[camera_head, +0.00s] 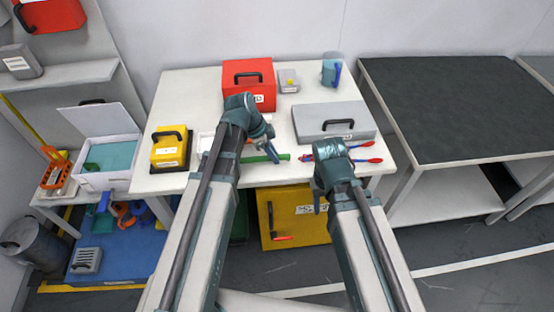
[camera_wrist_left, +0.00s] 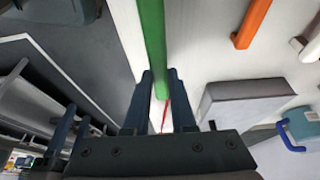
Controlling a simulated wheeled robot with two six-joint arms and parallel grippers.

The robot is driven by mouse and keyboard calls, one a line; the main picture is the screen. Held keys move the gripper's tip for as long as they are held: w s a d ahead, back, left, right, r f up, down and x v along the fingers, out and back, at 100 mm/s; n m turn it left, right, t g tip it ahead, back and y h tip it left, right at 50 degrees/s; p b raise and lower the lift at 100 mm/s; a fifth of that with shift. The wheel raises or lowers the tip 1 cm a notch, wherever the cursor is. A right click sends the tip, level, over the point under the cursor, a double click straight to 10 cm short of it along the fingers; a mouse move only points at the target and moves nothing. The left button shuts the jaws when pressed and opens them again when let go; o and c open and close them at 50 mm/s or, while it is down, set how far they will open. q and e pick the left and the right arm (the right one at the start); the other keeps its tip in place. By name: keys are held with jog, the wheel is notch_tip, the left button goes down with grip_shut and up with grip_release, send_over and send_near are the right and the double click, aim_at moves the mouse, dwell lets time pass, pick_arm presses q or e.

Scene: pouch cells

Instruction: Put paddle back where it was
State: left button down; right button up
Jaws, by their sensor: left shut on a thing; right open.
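A long green bar, seemingly the paddle (camera_head: 252,159), is at the front edge of the white table. In the left wrist view the green paddle (camera_wrist_left: 151,35) runs up from between the fingers. My left gripper (camera_head: 271,152) is shut on it; its fingers also show in the left wrist view (camera_wrist_left: 160,78). The paddle's far end is out of that view, and my arm hides part of it in the head view. My right gripper (camera_head: 318,192) is open, near the table's front edge, with its fingers partly hidden.
The white table (camera_head: 185,88) holds a red case (camera_head: 240,72), yellow case (camera_head: 168,156), grey case (camera_head: 315,117), blue-handled mug (camera_head: 331,75) and red-and-blue tools (camera_head: 365,160). A yellow case (camera_head: 275,232) stands below. A dark-topped table (camera_head: 455,95) at right is clear.

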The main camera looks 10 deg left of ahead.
pick_arm(q)
jog(key=shift+w+d, duration=0.2)
jog(key=shift+w, duration=0.05)
jog(key=b+x, duration=0.4)
jog(key=shift+w+a+f, duration=0.1)
jog(key=shift+a+f, duration=0.05)
jog(key=shift+a, duration=0.25)
jog(key=c, duration=0.7)
grip_release()
jog(key=shift+c, duration=0.2)
